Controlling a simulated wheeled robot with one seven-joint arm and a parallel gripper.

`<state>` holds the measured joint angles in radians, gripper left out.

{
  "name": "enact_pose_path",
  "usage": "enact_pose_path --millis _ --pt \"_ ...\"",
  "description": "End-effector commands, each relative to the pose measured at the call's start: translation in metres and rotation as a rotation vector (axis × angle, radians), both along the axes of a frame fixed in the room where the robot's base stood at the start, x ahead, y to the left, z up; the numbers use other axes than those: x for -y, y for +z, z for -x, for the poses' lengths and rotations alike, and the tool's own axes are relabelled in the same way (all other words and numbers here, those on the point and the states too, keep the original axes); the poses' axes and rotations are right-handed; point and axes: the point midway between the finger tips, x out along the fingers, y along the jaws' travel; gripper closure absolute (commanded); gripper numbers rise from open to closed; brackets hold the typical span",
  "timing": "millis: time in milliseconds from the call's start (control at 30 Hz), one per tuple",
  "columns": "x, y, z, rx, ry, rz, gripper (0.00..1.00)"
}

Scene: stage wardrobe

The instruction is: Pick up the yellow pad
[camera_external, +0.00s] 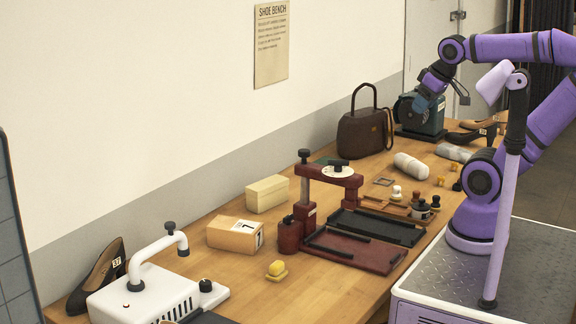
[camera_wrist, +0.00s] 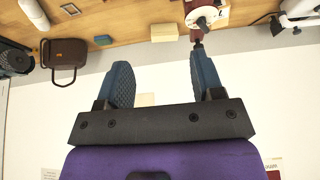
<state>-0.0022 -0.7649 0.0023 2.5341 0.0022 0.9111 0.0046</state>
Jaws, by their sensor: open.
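A small yellow pad (camera_external: 276,268) sits on a thin yellowish base on the bench, in front of the red press, in the external view. I cannot make it out in the wrist view. My gripper (camera_external: 424,102) is raised high at the far end of the bench, near the grinder, well away from the pad. In the wrist view my gripper (camera_wrist: 161,72) has its blue fingers spread wide with nothing between them.
The red press (camera_external: 306,205) with dark trays stands beyond the pad. A tan box (camera_external: 234,236), a pale yellow box (camera_external: 267,194) and a white machine (camera_external: 150,290) stand nearby. A brown handbag (camera_external: 361,133) and a green grinder (camera_external: 424,120) stand farther back. Bare wood surrounds the pad.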

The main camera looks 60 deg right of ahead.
Motion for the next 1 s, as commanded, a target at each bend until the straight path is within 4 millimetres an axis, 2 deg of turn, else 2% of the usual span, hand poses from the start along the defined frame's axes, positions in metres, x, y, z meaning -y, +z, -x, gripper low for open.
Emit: enact_pose_path --millis 467,567,867,1000 --pt "0.0 0.0 0.0 0.0 0.0 0.0 0.39" --pt "0.0 0.0 0.0 0.0 0.0 0.0 0.18" --pt "0.0 0.0 -0.001 -0.002 0.0 -0.001 0.17" --pt "-0.005 0.001 -0.016 -0.02 0.008 -0.009 0.17"
